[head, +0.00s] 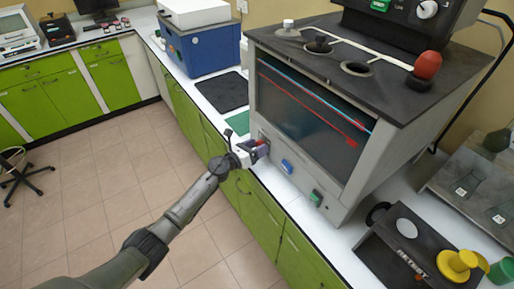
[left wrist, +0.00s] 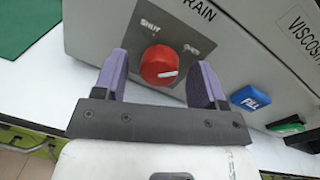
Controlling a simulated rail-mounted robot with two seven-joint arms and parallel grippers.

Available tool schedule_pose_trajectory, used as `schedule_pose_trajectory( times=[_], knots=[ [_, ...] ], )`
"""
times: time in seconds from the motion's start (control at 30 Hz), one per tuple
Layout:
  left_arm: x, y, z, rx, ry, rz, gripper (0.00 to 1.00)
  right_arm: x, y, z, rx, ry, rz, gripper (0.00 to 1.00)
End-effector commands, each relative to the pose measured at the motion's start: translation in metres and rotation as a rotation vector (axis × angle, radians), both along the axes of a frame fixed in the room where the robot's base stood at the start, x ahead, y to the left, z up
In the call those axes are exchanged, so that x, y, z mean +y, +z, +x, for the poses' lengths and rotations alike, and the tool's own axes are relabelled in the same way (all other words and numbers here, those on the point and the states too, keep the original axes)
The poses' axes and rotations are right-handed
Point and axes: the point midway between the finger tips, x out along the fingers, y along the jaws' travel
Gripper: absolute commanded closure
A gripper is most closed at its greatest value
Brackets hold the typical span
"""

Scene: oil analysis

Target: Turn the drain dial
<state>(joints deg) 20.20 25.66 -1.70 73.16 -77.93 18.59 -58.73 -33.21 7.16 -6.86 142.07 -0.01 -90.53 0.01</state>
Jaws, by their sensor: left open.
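The drain dial is a round red knob (left wrist: 160,66) with a white mark, on a dark plate under the label DRAIN, with SHUT at its left and another word, hard to read, at its right. Its white mark points to the right. My left gripper (left wrist: 163,80) is open in the left wrist view, with one purple finger on each side of the knob and a gap to each. In the head view my left gripper (head: 262,147) is at the lower left front of the grey machine (head: 270,128) and mostly hides the knob. My right gripper is not in view.
A blue FILL button (left wrist: 250,97) and a green button (left wrist: 287,124) sit right of the dial. A green mat (head: 238,122) and a dark mat (head: 222,92) lie on the counter. A dark tray (head: 375,250) stands at the lower right.

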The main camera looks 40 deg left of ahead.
Motion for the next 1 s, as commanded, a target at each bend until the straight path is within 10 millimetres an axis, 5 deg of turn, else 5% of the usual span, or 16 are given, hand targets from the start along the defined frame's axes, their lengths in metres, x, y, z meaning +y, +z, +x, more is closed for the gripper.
schedule_pose_trajectory(
  times=[0.37,0.87,1.0],
  knots=[
    [-0.0008,-0.0002,0.0029,0.001,0.000,0.000,0.35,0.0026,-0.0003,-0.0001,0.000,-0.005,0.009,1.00],
    [-0.0008,-0.0002,0.0027,0.000,0.000,0.000,0.83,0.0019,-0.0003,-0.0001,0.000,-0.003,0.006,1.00],
    [-0.0006,0.0002,0.0027,0.002,0.001,-0.004,0.84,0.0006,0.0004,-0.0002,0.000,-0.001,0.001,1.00]
  ],
)
